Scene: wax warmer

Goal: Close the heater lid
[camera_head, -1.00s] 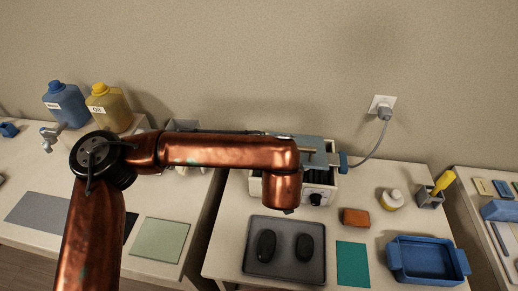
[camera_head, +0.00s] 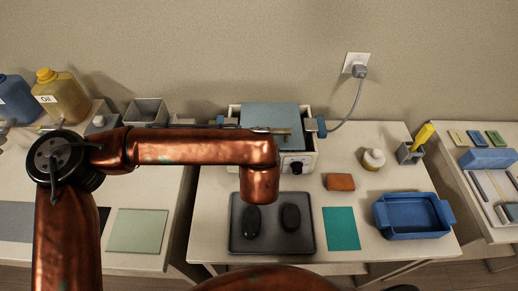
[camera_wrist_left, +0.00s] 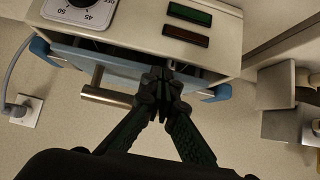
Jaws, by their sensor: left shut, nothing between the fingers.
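The heater (camera_head: 310,150) is a white box with a dial, on the middle table. Its blue-grey lid (camera_head: 270,113) spans the top between the side walls; whether it is fully down cannot be told. A metal bar handle (camera_head: 280,131) is at the lid's front edge. In the left wrist view, the lid (camera_wrist_left: 125,68) and handle (camera_wrist_left: 105,96) lie below the heater front (camera_wrist_left: 140,22). My left gripper (camera_wrist_left: 168,80) is shut and empty, close beside the handle and over the lid's edge; contact cannot be told. My left arm hides this gripper in the head view. My right gripper is not in view.
A dark tray (camera_head: 272,245) with two black pieces lies before the heater. An orange block (camera_head: 340,182), bottle (camera_head: 373,159) and blue tray (camera_head: 412,234) stand right. A cord (camera_head: 349,108) runs from the heater to the wall outlet (camera_head: 357,64).

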